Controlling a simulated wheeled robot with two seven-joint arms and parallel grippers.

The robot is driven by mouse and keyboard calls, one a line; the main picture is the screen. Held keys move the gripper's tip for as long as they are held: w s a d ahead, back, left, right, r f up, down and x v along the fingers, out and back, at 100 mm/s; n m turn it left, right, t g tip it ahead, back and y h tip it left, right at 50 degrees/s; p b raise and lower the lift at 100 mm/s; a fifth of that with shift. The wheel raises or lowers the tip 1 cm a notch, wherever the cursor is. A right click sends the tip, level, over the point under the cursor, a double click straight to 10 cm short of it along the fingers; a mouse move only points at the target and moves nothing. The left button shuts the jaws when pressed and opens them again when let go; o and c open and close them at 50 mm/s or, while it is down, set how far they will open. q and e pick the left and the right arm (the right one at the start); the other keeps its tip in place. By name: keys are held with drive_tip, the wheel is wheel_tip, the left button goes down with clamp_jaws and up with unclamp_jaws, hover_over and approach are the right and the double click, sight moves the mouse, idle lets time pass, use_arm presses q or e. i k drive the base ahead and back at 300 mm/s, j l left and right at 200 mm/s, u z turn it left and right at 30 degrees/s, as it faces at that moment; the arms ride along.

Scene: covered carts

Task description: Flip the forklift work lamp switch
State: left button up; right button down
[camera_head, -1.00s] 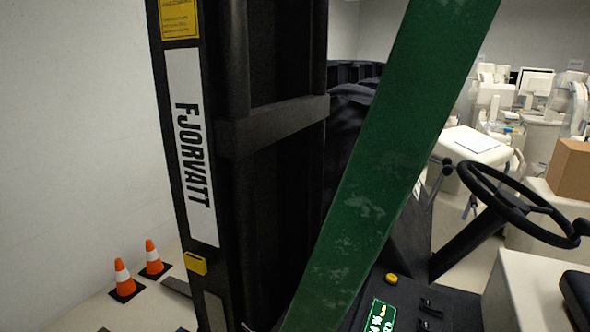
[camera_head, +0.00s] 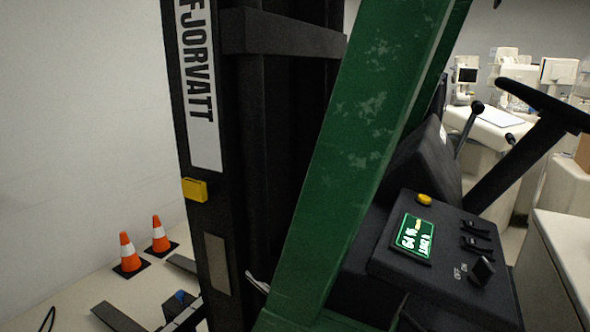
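The forklift's black control panel (camera_head: 390,262) is at the lower right, behind the green slanted post (camera_head: 365,130). It carries a lit green display (camera_head: 412,238), a yellow button (camera_head: 424,200) and two small black levers (camera_head: 475,228) (camera_head: 476,246). A black switch (camera_head: 483,270) stands near the panel's front right corner, with small pale lettering beside it. The lettering and the switch's position are too small to read surely. I cannot make out either gripper. Small dark parts with a blue spot at the bottom edge are unclear.
The black mast (camera_head: 205,130) marked FJORVATT stands left of the post. Two orange cones (camera_head: 128,252) (camera_head: 160,234) are on the floor at left. The steering wheel (camera_head: 545,105) and a lever (camera_head: 477,108) rise behind the panel. A pale cabinet (camera_head: 565,250) is at right.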

sight(484, 227)
drive_tip(key=k+l+u, duration=0.15)
drive_tip(key=u, duration=0.25)
drive_tip(key=k+l+u, duration=0.2)
drive_tip(key=u, duration=0.15)
drive_tip(key=l, duration=0.15)
